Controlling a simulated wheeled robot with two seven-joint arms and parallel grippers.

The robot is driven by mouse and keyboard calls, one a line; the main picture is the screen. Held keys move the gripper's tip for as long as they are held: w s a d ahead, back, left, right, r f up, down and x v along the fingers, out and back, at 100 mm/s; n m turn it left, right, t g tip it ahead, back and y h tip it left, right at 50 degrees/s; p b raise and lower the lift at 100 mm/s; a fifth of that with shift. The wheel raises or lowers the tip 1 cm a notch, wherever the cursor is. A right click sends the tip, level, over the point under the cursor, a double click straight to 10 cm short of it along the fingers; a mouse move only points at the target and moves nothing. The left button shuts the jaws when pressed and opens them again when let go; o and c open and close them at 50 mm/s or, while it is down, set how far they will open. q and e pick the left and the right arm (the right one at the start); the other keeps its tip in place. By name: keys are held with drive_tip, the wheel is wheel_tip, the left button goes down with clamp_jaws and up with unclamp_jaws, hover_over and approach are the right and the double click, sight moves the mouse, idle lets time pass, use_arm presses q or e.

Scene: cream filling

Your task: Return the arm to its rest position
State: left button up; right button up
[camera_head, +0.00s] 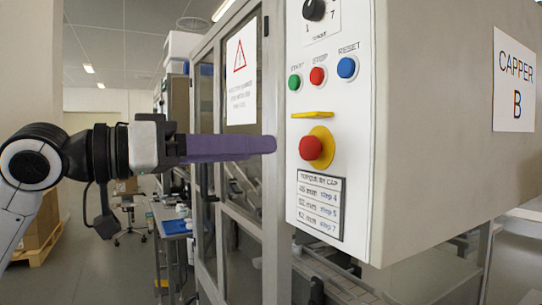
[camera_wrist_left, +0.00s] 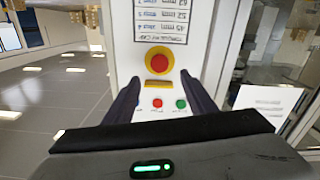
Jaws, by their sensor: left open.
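My left gripper (camera_head: 272,145) reaches in from the left in the head view, with its purple fingers pointing at the capper's control panel (camera_head: 334,120). In the left wrist view, the two dark fingers of the left gripper (camera_wrist_left: 159,88) stand apart with nothing between them. The panel shows beyond the fingertips there. The red emergency stop button (camera_head: 311,148) on its yellow base is just right of the fingertips in the head view; it also shows in the left wrist view (camera_wrist_left: 159,63). I cannot tell whether the fingers touch the panel. My right gripper is not in view.
The panel carries a dial (camera_head: 314,9), green (camera_head: 294,82), red (camera_head: 317,76) and blue (camera_head: 346,68) buttons, and a torque table (camera_head: 320,208). A framed glass door (camera_head: 243,180) stands behind the gripper. A pallet with boxes (camera_head: 40,235) and open floor lie at left.

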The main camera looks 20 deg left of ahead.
use_arm(q)
drive_tip(key=shift+v, duration=0.95)
